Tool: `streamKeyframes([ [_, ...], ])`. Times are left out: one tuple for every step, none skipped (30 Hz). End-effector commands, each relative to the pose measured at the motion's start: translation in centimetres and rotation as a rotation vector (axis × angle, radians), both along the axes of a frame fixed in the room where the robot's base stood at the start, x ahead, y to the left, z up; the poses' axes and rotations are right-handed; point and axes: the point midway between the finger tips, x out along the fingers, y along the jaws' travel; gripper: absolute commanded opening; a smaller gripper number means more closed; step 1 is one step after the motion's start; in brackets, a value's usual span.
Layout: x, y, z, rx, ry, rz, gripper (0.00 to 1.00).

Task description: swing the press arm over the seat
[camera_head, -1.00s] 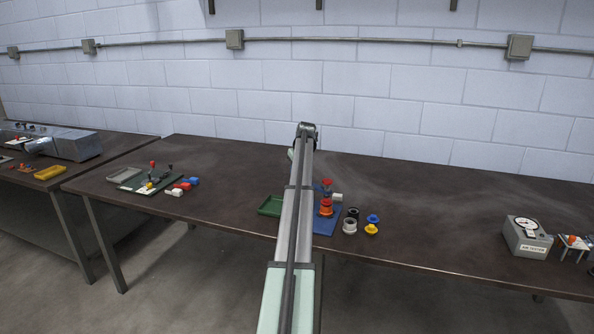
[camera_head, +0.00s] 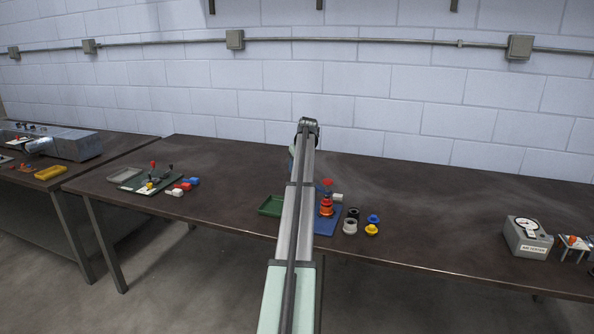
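A blue plate (camera_head: 329,227) on the middle table carries the small press, partly hidden behind my arm. A red knob (camera_head: 327,183) stands at the top of the press. An orange-red round part (camera_head: 326,207) is below it, and the two look lined up one above the other. The press arm itself is too small to make out clearly, and the seat cannot be told apart surely. My arm rises through the middle of the view and hides its own gripper, so its fingers do not show.
A green tray (camera_head: 270,206) lies left of my arm. White (camera_head: 350,227), yellow (camera_head: 371,230) and blue (camera_head: 373,218) round parts stand right of the plate. A grey gauge box (camera_head: 527,237) is at far right. The table between is clear.

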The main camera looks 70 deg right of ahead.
Motion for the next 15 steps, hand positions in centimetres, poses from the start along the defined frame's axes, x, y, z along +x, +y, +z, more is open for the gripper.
streamKeyframes([
  [-0.3, 0.3, 0.9, -0.002, -0.001, 0.000, 0.49],
  [-0.4, 0.4, 1.4, -0.002, -0.001, 0.000, 0.49],
  [-0.7, 0.6, 2.2, -0.002, -0.001, 0.000, 0.49],
  [-0.8, 0.8, 2.8, -0.002, -0.001, 0.000, 0.49],
  [-1.0, 1.0, 3.4, -0.002, -0.001, 0.000, 0.49],
  [-1.2, 1.2, 4.1, -0.002, -0.001, 0.000, 0.49],
  [-1.4, 1.3, 4.6, -0.002, -0.001, 0.000, 0.49],
  [-1.5, 1.5, 5.1, -0.002, -0.001, 0.000, 0.49],
  [-1.7, 1.7, 5.9, -0.002, -0.001, 0.000, 0.49],
  [-1.9, 1.9, 6.4, -0.002, -0.001, 0.001, 0.49],
  [-2.0, 2.0, 6.8, -0.002, -0.001, 0.001, 0.49],
  [-2.2, 2.2, 7.4, -0.002, -0.001, 0.001, 0.49],
  [-2.3, 2.3, 7.8, -0.001, 0.000, 0.001, 0.49],
  [-2.4, 2.4, 8.2, -0.001, 0.000, 0.001, 0.49],
  [-2.5, 2.6, 8.8, -0.001, 0.000, 0.001, 0.49],
])
